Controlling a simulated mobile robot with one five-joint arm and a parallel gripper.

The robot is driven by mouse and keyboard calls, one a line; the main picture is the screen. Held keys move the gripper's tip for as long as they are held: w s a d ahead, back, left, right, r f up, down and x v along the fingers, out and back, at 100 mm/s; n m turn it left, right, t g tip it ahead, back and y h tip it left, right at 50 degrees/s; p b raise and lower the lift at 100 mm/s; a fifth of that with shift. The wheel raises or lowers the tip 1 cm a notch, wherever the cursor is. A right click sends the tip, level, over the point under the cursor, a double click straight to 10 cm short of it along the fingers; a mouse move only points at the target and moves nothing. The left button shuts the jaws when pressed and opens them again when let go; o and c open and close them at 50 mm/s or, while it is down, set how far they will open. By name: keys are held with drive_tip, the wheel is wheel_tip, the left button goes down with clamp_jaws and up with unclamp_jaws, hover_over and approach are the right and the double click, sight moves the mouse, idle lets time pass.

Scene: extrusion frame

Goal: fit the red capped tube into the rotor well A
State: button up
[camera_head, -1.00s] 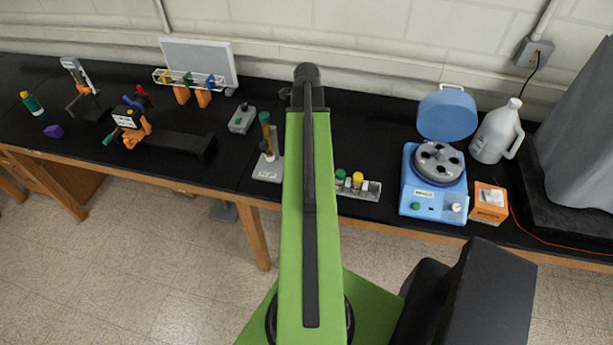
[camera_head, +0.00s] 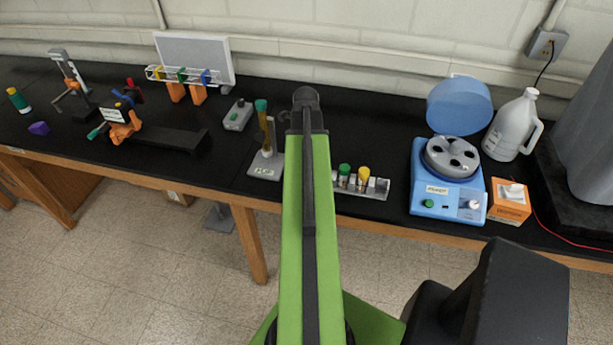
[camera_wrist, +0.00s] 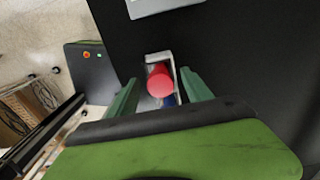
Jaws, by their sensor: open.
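The red capped tube (camera_wrist: 160,83) shows in the wrist view by its round red cap, in a small pale holder (camera_wrist: 157,58). The green fingers of my gripper (camera_wrist: 158,80) are open and stand on either side of the cap, apart from it as far as I can tell. The tube's body is hidden below the cap. In the head view my arm hides the gripper and the red tube. The grey rotor (camera_head: 451,170) with several dark wells sits in the blue centrifuge (camera_head: 447,203), whose lid (camera_head: 460,105) is raised. I cannot tell which well is A.
A rack with green and yellow capped tubes (camera_head: 376,190) stands right of my arm. An orange box (camera_head: 510,210) and a white jug (camera_head: 513,125) are beside the centrifuge. A grey stand (camera_head: 265,165) is left of my arm.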

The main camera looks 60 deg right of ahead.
drive_tip(key=shift+f, duration=0.75)
drive_tip(key=shift+r, duration=0.15)
clamp_jaws()
wheel_tip(320, 180, up, 10)
drive_tip(key=p, duration=1)
drive_tip(key=shift+r, duration=0.15)
